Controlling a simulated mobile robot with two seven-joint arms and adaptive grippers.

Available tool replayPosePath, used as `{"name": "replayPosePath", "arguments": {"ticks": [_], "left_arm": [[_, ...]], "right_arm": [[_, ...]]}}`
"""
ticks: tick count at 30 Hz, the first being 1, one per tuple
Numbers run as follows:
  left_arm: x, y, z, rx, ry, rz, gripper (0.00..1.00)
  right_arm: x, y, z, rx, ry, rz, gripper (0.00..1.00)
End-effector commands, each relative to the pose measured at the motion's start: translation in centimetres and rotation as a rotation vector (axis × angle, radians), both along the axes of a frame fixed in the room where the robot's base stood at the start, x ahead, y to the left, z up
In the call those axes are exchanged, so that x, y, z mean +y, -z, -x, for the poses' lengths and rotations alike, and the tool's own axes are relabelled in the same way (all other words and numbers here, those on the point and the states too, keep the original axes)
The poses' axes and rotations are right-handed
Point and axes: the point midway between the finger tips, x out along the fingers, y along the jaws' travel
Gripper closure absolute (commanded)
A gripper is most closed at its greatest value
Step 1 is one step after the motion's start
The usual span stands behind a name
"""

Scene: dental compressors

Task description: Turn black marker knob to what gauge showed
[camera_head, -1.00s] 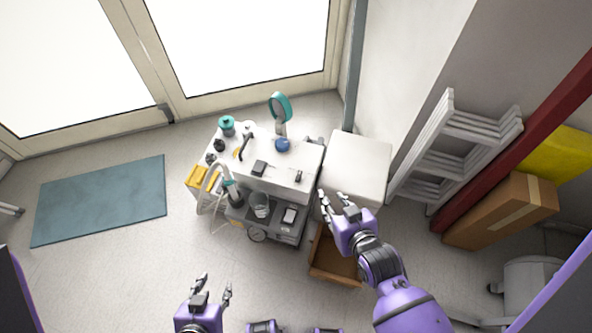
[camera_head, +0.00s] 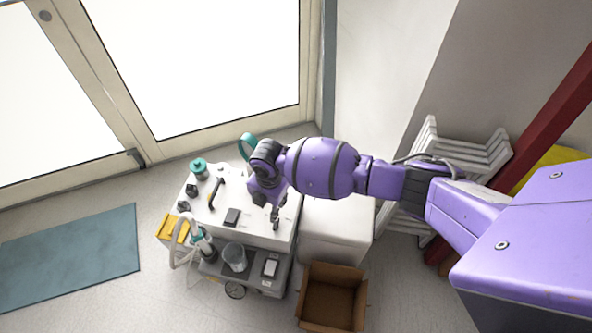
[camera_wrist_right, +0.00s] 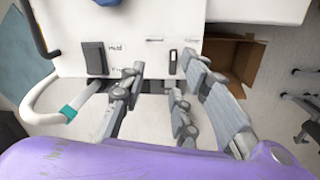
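The white-topped compressor cart (camera_head: 255,236) stands below the glass door. On its top are a dark rectangular block (camera_head: 232,216) and, right of it, a small black slotted piece (camera_head: 276,226); I cannot tell whether either is the marker knob. They also show in the right wrist view as the block (camera_wrist_right: 95,58) beside small unreadable lettering and the slotted piece (camera_wrist_right: 173,62). A round dial gauge (camera_head: 235,290) sits low at the cart's front; its reading is too small. My right gripper (camera_head: 275,213) is over the cart top, fingers apart and empty near the slotted piece. My left gripper is out of view.
Black knobs (camera_head: 192,189), a teal-topped jar (camera_head: 199,168) and a black-handled tool (camera_head: 215,192) stand on the cart's left. A hose (camera_head: 176,250) loops at its left front. A white cabinet (camera_head: 335,232) and an open cardboard box (camera_head: 332,300) are close on the right.

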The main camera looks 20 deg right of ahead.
Motion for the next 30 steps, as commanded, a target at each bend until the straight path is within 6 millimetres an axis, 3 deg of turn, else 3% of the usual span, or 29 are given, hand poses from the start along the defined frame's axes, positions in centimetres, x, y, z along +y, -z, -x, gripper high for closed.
{"name": "replayPosePath", "arguments": {"ticks": [8, 21, 30], "left_arm": [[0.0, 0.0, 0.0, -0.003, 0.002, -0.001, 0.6], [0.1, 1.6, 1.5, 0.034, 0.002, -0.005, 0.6], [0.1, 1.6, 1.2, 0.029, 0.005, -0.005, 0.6]], "right_arm": [[-0.8, 0.1, 1.5, 0.073, -0.221, 0.046, 0.7], [-0.7, 6.3, 1.4, 0.071, -0.225, 0.045, 0.7], [-0.8, 7.6, 1.3, 0.067, -0.225, 0.045, 0.7]]}}
